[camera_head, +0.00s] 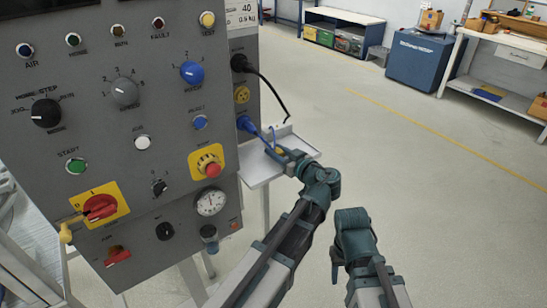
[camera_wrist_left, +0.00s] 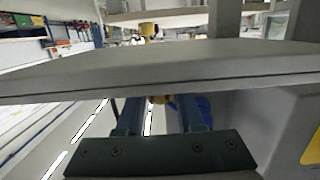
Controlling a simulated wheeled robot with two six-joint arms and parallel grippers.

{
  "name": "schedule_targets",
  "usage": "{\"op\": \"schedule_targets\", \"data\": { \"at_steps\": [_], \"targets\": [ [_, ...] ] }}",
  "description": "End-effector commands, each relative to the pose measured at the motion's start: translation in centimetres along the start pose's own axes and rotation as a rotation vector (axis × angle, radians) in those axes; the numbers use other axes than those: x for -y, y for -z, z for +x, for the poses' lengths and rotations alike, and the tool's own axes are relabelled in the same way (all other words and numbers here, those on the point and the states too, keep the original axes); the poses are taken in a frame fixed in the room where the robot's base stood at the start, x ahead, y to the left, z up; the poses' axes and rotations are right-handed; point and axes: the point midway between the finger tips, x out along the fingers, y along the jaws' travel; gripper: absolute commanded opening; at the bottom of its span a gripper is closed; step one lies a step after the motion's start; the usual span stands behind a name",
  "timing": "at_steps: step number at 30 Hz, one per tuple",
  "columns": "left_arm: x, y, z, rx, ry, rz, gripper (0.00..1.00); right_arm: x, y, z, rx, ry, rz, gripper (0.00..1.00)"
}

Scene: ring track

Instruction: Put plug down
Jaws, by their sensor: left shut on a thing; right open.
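A grey tray shelf (camera_head: 258,172) sticks out from the side of the grey control cabinet; its edge crosses the left wrist view (camera_wrist_left: 130,80). My left gripper (camera_head: 276,149) is at this shelf, shut on a small yellow thing (camera_head: 280,151), apparently a plug. The yellow also shows between the fingers in the left wrist view (camera_wrist_left: 160,99), mostly hidden. I cannot tell whether it touches the shelf. On the cabinet side are a black plug (camera_head: 240,63) with a black cable, a yellow socket (camera_head: 242,95) and a blue plug (camera_head: 246,124). My right gripper (camera_head: 338,262) is open and empty over the floor.
The cabinet front (camera_head: 130,140) with knobs and buttons fills the left. A blue cabinet (camera_head: 425,62) and a workbench (camera_head: 500,55) stand far back right. The floor on the right is clear.

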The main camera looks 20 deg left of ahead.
Motion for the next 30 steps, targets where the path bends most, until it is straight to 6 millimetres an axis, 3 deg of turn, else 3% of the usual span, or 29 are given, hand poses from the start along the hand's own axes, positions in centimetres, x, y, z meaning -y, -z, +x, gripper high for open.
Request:
{"op": "schedule_targets", "data": {
  "at_steps": [1,13,14,18,30],
  "targets": [
    [-0.10,-0.95,-0.12,0.000,-0.001,0.000,0.00,0.09,0.06,0.92,0.000,0.000,0.000,0.50],
    [-0.11,-1.14,-0.16,0.000,0.000,0.000,0.00,0.11,0.07,1.10,0.000,0.000,0.000,0.50],
    [-0.11,-1.12,-0.16,0.000,0.000,0.000,0.38,0.11,0.07,1.08,0.000,0.000,0.000,0.50],
    [-0.11,-1.00,-0.17,0.000,0.000,0.000,0.63,0.09,0.06,0.96,0.000,0.000,0.000,0.50],
    [-0.10,-0.80,-0.20,0.000,0.000,0.000,0.66,0.07,0.05,0.75,0.000,0.000,0.000,0.50]
  ]
}}
